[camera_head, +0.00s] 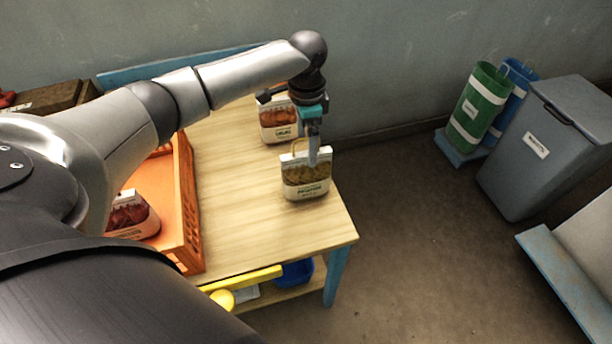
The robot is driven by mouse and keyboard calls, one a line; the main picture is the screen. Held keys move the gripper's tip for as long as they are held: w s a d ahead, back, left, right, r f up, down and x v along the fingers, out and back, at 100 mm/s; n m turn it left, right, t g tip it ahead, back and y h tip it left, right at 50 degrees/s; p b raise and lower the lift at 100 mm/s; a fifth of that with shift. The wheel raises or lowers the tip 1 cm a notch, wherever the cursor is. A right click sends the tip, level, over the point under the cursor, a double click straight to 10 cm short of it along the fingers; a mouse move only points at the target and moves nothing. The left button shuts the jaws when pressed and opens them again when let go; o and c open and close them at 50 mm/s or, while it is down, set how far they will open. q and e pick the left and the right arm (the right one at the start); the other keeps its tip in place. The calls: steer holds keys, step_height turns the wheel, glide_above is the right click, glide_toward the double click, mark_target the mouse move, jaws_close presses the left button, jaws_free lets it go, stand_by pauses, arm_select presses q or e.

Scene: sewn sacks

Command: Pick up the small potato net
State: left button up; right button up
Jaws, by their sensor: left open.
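The small potato net (306,183) stands upright near the right edge of the wooden table (240,230). It is a white-labelled pack with yellow-brown contents and a loop handle on top. My left gripper (312,158) points down at the top of the net, its fingers in front of the upper part. It is open; whether it touches the net or the handle cannot be told. My right gripper is not in view.
A similar net with orange-red contents (279,122) stands just behind. An orange crate (188,200) at left holds a red-filled net (131,217). Green and blue bins (478,106) and a grey bin (550,140) stand on the floor at right.

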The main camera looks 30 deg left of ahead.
mark_target(306, 153)
arm_select(q)
steer(key=f, duration=0.5)
steer(key=shift+s+f+b, duration=0.1)
steer(key=shift+s+b, duration=0.15)
steer(key=shift+b, duration=0.15)
jaws_close()
stand_by(0.4)
steer(key=shift+w, duration=0.1)
